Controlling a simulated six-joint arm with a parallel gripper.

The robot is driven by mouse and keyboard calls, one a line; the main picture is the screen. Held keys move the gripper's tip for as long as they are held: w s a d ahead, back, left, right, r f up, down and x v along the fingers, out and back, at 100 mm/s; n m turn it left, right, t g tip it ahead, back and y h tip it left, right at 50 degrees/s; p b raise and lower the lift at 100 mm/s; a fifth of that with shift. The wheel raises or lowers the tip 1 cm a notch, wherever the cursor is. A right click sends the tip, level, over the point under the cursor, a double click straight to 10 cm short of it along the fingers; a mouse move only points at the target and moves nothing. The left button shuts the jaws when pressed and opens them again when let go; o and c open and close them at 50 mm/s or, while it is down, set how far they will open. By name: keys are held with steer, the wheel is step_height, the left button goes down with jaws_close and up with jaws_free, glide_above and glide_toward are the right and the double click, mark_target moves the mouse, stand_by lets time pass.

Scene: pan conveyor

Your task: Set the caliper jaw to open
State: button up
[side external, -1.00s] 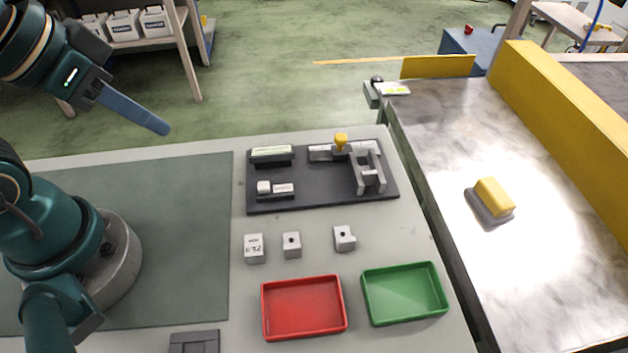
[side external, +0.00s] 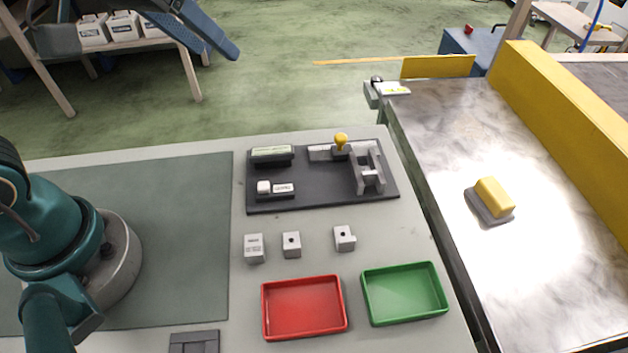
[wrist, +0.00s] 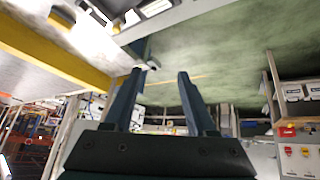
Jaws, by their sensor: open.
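The caliper fixture sits on a dark plate (side external: 322,198) at the back of the table in the side view. A grey caliper frame (side external: 367,170) with upright jaws stands at the plate's right part, with a yellow knob (side external: 341,139) behind it. I cannot tell how the jaw is set. My gripper (side external: 228,50) is high at the upper left of the side view, well apart from the plate. In the wrist view its two fingers (wrist: 158,85) are spread with nothing between them.
Three small metal blocks (side external: 291,244) stand in front of the plate. A red tray (side external: 304,334) and a green tray (side external: 405,320) lie nearer. The conveyor (side external: 440,130) on the right carries a yellow-topped block (side external: 494,197). The dark mat (side external: 170,240) is bare in its middle.

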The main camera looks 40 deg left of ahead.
steer(key=w+d, duration=0.3)
steer(key=w, duration=0.2)
steer(key=m+g, duration=0.1)
glide_above(340, 137)
steer(key=s+a, duration=0.2)
step_height(340, 137, down, 8)
steer(key=r, duration=0.1)
steer(key=shift+m+g, duration=0.5)
steer(key=shift+g, duration=0.2)
steer(key=shift+w+d+f, duration=0.2)
steer(key=shift+d+f, duration=0.15)
steer(key=shift+f, duration=1.3)
steer(key=shift+w+d+f, duration=0.2)
steer(key=shift+d+f, duration=0.15)
steer(key=shift+f, duration=1.3)
steer(key=shift+w+d+f, duration=0.2)
steer(key=shift+d+f, duration=0.15)
steer(key=shift+f, duration=1.3)
jaws_close()
